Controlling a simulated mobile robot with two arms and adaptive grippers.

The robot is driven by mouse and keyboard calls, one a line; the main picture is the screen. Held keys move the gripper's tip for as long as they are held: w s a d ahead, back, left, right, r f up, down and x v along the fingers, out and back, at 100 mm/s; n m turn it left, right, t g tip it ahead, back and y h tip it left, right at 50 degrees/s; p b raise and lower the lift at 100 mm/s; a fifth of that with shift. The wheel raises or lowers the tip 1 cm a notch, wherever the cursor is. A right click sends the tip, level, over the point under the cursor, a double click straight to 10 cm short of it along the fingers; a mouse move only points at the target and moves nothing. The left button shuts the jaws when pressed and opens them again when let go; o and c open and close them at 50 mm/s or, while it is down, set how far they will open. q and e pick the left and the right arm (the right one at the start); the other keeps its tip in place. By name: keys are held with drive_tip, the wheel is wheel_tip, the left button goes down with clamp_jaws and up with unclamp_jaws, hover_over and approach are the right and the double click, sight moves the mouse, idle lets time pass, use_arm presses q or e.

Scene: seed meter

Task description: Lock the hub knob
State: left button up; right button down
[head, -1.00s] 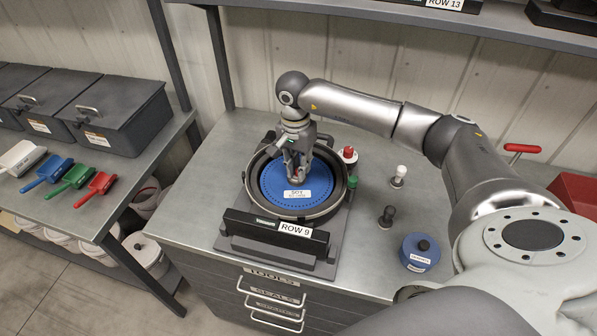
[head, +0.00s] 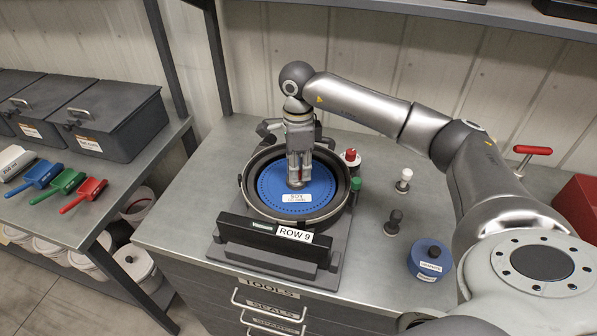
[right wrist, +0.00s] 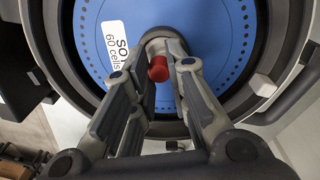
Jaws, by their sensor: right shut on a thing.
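The round seed meter has a blue disc (head: 325,178) with a white SOY label, set in a dark ring housing (head: 347,200). My right gripper (head: 296,183) points down at the disc's centre. In the right wrist view the fingers of my right gripper (right wrist: 160,62) are closed around the hub knob (right wrist: 158,69), whose red part shows between them. A grey round hub (right wrist: 160,36) shows behind it at the disc's centre. The fingers hide most of the knob in the head view, so its turn angle cannot be told. My left gripper is not in view.
A ROW 9 plate (head: 270,237) stands in front of the meter. Red-topped (head: 350,157), white (head: 403,181) and dark (head: 394,219) small posts and a blue lidded pot (head: 430,259) stand to the right. Coloured scoops (head: 84,194) lie on the left bench.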

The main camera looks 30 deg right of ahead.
drive_tip(key=shift+d+m+b, duration=0.1)
drive_tip(key=shift+m+b, duration=0.3)
drive_tip(key=shift+m, duration=0.8)
drive_tip(key=shift+r, duration=0.1)
drive_tip(key=c, duration=1.4)
unclamp_jaws()
drive_tip(key=shift+o, duration=0.2)
drive_tip(key=shift+r, duration=0.15)
wheel_tip(320, 180, up, 12)
drive_tip(key=shift+w+d+f, duration=0.15)
drive_tip(key=shift+w+f, duration=0.05)
drive_tip(key=shift+w, duration=0.05)
drive_tip(key=shift+s+f, duration=0.1)
